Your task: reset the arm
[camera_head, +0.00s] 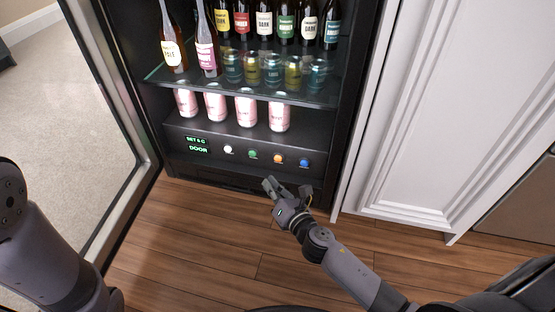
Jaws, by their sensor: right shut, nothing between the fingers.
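My right gripper (286,190) is shut and empty. It is in front of the bottom edge of an open drinks fridge (235,142), above the wood floor. My right arm (350,275) reaches in from the bottom right. Part of my left arm (50,255) shows at the left edge, and its gripper is out of view.
The fridge's glass door (75,110) stands open on the left. Bottles and cans fill a glass shelf (240,89), with pink cans (246,108) below. A panel with several coloured buttons (252,154) is under them. A white cabinet (430,110) stands right. Wood floor (190,240) is clear.

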